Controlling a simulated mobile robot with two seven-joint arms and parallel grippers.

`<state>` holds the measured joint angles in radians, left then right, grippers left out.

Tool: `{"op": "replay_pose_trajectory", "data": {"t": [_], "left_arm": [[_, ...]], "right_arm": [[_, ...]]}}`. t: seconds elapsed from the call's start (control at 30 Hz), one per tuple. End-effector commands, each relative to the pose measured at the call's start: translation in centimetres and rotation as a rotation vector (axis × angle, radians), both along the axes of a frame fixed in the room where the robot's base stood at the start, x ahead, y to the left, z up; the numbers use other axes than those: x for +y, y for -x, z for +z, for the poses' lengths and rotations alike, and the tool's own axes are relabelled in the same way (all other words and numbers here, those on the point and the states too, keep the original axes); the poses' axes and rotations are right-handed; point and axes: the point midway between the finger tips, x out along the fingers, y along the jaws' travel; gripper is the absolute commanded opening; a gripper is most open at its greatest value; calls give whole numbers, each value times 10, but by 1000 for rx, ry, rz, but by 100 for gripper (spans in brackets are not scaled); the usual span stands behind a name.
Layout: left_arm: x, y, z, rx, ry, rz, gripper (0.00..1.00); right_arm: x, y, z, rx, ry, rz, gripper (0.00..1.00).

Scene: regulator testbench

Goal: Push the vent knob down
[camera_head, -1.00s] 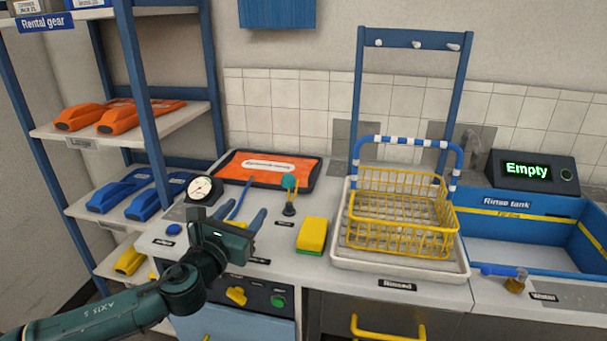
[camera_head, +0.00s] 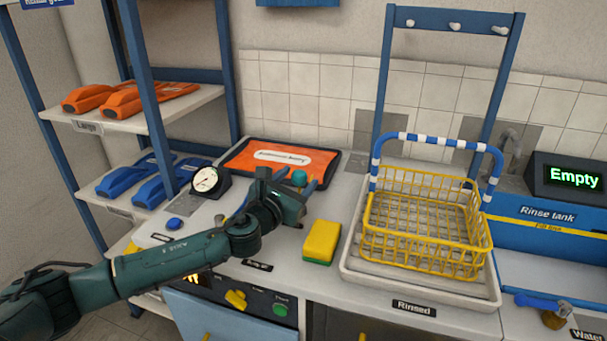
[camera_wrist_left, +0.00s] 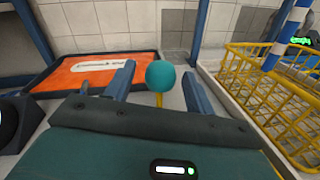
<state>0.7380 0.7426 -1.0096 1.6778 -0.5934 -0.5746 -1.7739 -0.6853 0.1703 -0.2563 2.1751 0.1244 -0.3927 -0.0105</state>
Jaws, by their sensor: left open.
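A round teal knob (camera_head: 299,178) stands on the bench. In the left wrist view the teal knob (camera_wrist_left: 160,74) shows with part of a yellow stem below it. My left gripper (camera_head: 297,183) is open, and in the wrist view its two blue fingers (camera_wrist_left: 160,88) appear on either side of the knob. No contact is visible. The gripper hides the knob's base. A low blue knob (camera_head: 174,224) sits at the bench's left; its label is too small to read. My right gripper is not in view.
A round gauge (camera_head: 206,181) stands left of my gripper, and an orange mat (camera_head: 262,167) lies behind. A yellow-green sponge (camera_head: 322,241) is to the right.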

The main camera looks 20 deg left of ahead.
Motion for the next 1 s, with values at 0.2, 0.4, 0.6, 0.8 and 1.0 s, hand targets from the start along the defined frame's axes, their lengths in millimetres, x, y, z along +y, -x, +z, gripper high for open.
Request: {"op": "replay_pose_trajectory", "data": {"t": [0.2,0.4,0.6,0.8,1.0], "left_arm": [[-6,-26,0,0,1,0,54],[-7,-33,-1,1,1,-1,54],[-7,-33,0,1,1,-1,54],[-7,-33,0,1,1,-1,39],[-6,-33,0,1,1,0,22]], "right_arm": [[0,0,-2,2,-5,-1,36],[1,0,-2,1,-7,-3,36],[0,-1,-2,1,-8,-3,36],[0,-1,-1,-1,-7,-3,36],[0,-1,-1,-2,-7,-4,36]]}}
